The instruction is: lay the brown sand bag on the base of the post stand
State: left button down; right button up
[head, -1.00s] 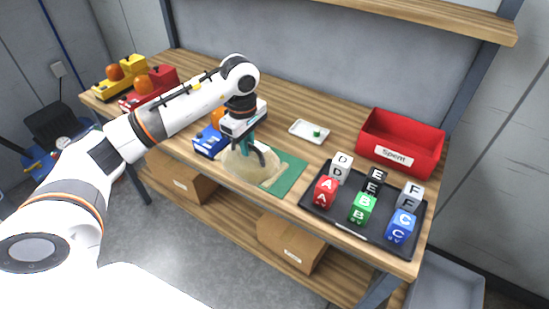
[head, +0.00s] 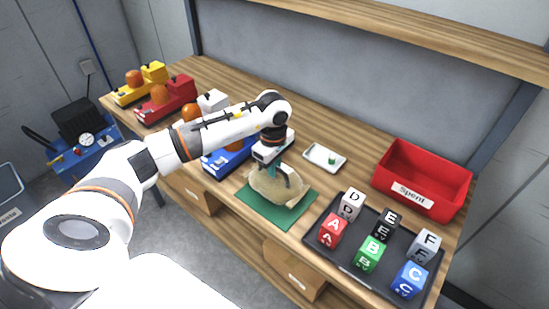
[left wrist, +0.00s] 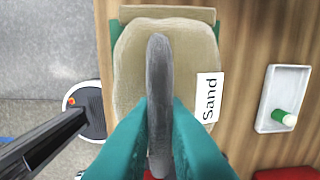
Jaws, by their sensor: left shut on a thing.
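The brown sand bag (head: 268,188) is a tan, rounded bag over a green mat near the table's front edge. In the left wrist view the bag (left wrist: 135,80) shows a white "Sand" label and a dark strap-like handle along its middle. My left gripper (head: 281,172) has teal fingers shut on the handle from above. I cannot tell whether the bag touches the mat. A dark round base with a pale rim (left wrist: 93,112), perhaps the post stand, shows beyond the table edge in the left wrist view, with a dark bar across it. My right gripper is not in view.
The green mat (head: 285,217) lies under the bag. A black tray (head: 340,255) of lettered blocks, a small white dish (head: 313,150) and a red "Spent" bin (head: 440,200) are to the right. A blue block-shaped object (head: 215,167) stands close left. Cardboard boxes (head: 295,270) sit below.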

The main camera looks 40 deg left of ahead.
pick_arm(q)
jog(key=shift+w+f, duration=0.1)
jog(key=shift+f, duration=0.1)
notch_tip(320, 180, down, 2)
jog(key=shift+f+p, duration=0.1)
jog(key=shift+p, duration=0.45)
jog(key=shift+f, duration=0.4)
jog(key=c, duration=1.5)
grip_release()
jog(key=shift+f, duration=0.1)
jog(key=shift+o, duration=0.2)
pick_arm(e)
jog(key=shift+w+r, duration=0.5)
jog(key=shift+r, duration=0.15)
